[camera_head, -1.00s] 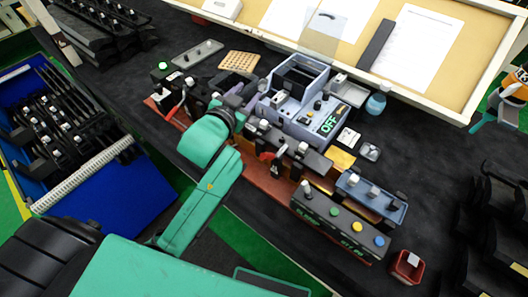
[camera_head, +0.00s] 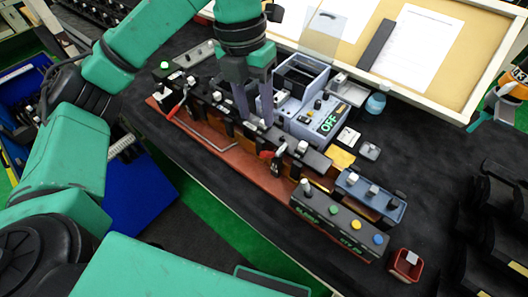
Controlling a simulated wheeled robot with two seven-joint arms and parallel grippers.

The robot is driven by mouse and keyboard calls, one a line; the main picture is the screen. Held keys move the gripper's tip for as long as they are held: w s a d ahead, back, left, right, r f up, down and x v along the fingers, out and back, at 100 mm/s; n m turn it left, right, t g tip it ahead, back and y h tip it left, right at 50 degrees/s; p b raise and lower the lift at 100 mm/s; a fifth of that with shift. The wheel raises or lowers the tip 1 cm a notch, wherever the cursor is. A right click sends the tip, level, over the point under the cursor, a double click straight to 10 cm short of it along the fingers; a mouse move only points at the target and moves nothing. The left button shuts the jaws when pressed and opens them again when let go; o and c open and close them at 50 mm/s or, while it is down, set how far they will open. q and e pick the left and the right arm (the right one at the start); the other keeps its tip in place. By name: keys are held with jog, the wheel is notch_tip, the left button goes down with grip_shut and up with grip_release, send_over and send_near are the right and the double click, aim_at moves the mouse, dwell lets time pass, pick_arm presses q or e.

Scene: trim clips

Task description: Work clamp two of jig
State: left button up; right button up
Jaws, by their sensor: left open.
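The jig is a long red-brown base (camera_head: 235,162) with a row of dark blocks along it. One red-handled clamp (camera_head: 177,107) stands at its left end. Another red-handled clamp (camera_head: 272,156) sits near its middle, its red handle low. The pictures do not show which is clamp two. My left gripper (camera_head: 255,119) points down over the jig between the two clamps, nearer the middle one. Its two fingers are apart with nothing seen between them. The fingers hide part of the block row behind; contact cannot be told. My right gripper does not show.
A grey machine with an OFF display (camera_head: 329,122) stands close behind the jig. A button box (camera_head: 335,226) sits at its right front, near a small red bin (camera_head: 406,266). A blue bin (camera_head: 140,195) is at the left.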

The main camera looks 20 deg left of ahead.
aim_at(265, 154)
pick_arm(q)
jog(key=f+p, duration=0.1)
jog(key=f, duration=0.3)
jog(key=d+f+p, duration=0.1)
jog(key=f, duration=0.3)
jog(key=f+p, duration=0.1)
jog(key=f, duration=0.3)
jog(key=shift+s+d+f, duration=0.2)
jog(key=shift+d+f, duration=0.2)
jog(key=shift+f, duration=0.3)
grip_shut()
jog(key=shift+w+r, duration=0.1)
